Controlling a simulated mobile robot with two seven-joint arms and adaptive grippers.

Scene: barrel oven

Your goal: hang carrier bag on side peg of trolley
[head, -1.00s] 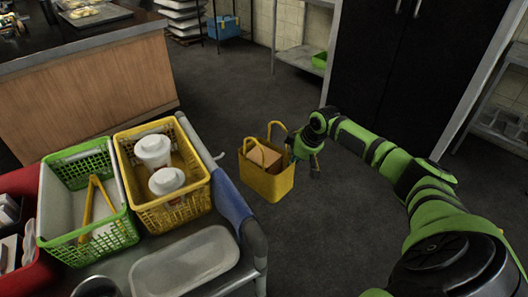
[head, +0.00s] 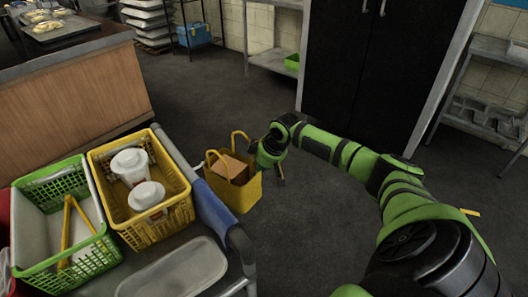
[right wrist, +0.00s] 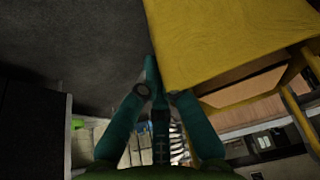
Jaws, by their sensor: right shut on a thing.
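The yellow carrier bag (head: 240,194) hangs upright above the floor, just right of the trolley, with two loop handles and a brown box inside. My right gripper (head: 273,170) is shut on it at its right side. In the right wrist view the bag (right wrist: 215,40) fills the upper right, with the closed fingers (right wrist: 152,82) against its edge. The trolley (head: 195,228) stands at lower left with a blue padded bar (head: 213,207) along its right side, close to the bag. I cannot make out the side peg. My left gripper is not in view.
On the trolley are a yellow crate (head: 176,212) with two white lidded tubs, a green crate (head: 78,262) with yellow tongs, and a clear tray (head: 178,274). A wooden counter (head: 70,105) stands behind. A dark cabinet (head: 370,70) stands at the back. Floor around the bag is open.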

